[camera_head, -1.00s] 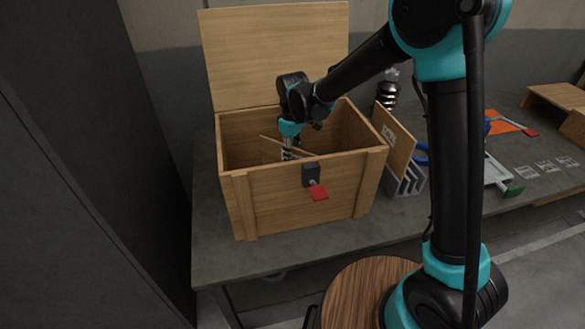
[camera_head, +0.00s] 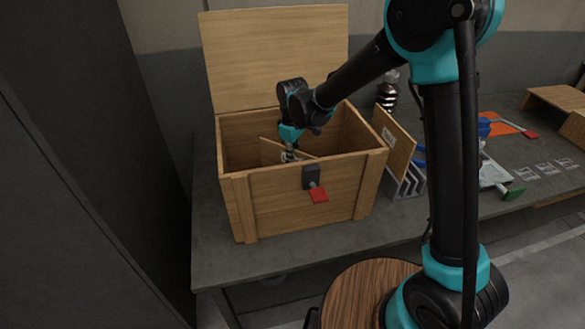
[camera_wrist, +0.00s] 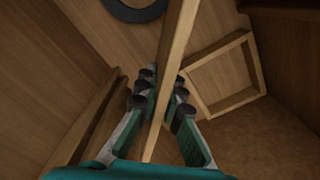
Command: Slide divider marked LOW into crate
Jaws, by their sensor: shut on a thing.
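The wooden crate (camera_head: 240,198) stands on the table with its lid (camera_head: 275,60) raised. My gripper (camera_head: 289,154) reaches down inside it. In the wrist view my gripper (camera_wrist: 160,98) is shut on the top edge of a thin wooden divider (camera_wrist: 177,40), with a finger on each side. The divider's upper part shows in the head view (camera_head: 270,150), set at a slant within the crate. Its marking is out of sight. Its lower edge is hidden, so I cannot tell whether it sits in a slot.
Wooden strips (camera_wrist: 95,115) run along the crate's wall at left in the wrist view. A square wooden frame (camera_wrist: 245,98) and part of a black ring (camera_wrist: 138,12) also show there. A labelled panel (camera_head: 398,148) leans in a grey rack (camera_head: 410,184) right of the crate.

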